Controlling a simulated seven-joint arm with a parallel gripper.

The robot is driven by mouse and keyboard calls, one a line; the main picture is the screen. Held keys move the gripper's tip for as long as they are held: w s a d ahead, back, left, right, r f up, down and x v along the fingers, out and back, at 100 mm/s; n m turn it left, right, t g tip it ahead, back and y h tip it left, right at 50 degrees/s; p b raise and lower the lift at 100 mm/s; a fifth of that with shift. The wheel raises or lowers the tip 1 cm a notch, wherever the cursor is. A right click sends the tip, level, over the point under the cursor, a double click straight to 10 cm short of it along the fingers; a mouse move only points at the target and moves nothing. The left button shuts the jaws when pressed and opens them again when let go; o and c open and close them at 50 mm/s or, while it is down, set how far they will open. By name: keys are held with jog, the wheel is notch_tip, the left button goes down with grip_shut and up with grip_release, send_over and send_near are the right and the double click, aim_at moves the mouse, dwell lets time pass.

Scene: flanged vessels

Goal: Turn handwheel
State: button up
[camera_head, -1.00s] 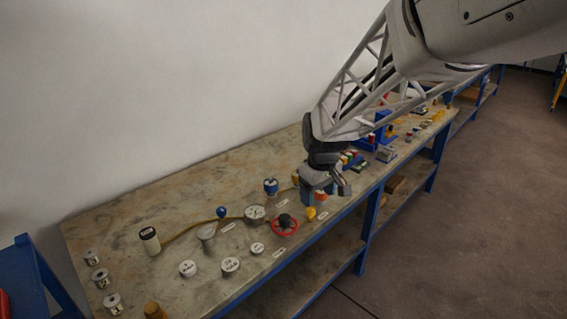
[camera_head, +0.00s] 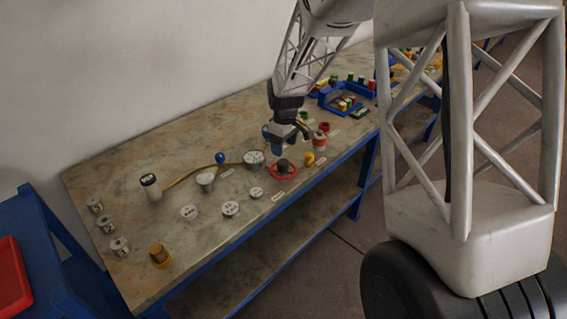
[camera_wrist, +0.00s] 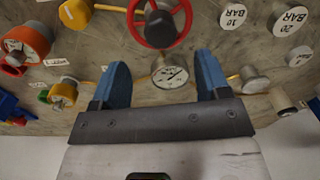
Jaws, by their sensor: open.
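The red handwheel (camera_head: 282,167) with a dark hub lies near the front edge of the bench. It also shows at the top middle of the wrist view (camera_wrist: 159,26), partly cut off by the frame edge. My gripper (camera_head: 284,142) is above the bench, just behind the handwheel in the head view. In the wrist view my gripper (camera_wrist: 162,76) has its two blue fingers spread wide and nothing between them but a round dial gauge (camera_wrist: 169,75) beyond. The fingers are apart from the handwheel. A small part of the bench behind my gripper is hidden.
The gauge (camera_head: 254,157) stands left of the handwheel, a yellow knob (camera_head: 309,158) right of it. Several labelled white caps (camera_head: 230,208) lie to the front left. A blue tray (camera_head: 343,101) stands farther back.

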aim_at(283, 161)
jog(key=shift+f, duration=0.1)
dwell(0.3)
jog(key=shift+a+f, duration=0.1)
jog(key=shift+f, duration=3.75)
jog(key=c, duration=0.9)
